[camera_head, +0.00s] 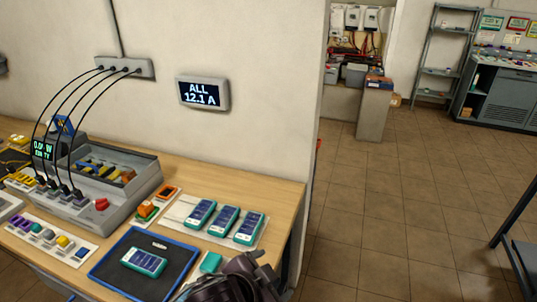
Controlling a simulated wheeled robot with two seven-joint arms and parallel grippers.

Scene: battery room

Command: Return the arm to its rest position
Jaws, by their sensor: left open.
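My left gripper (246,276) is the dark shape at the bottom of the head view, over the front right corner of the wooden table (258,180). It is open, and I see nothing held in it. Its lower part is cut off by the picture edge. Just left of it is a small teal block (210,263). A teal device with a dark screen (144,261) lies on a blue-rimmed black mat (110,269), left of the gripper and apart from it. My right gripper does not show.
Three teal devices (224,221) lie on a white sheet behind the gripper. A grey charger station (120,201) with black cables stands at the left. A wall display (203,93) reads "ALL 12.1 A". Tiled floor (370,220) is open to the right; a dark-framed table (525,250) stands at the right edge.

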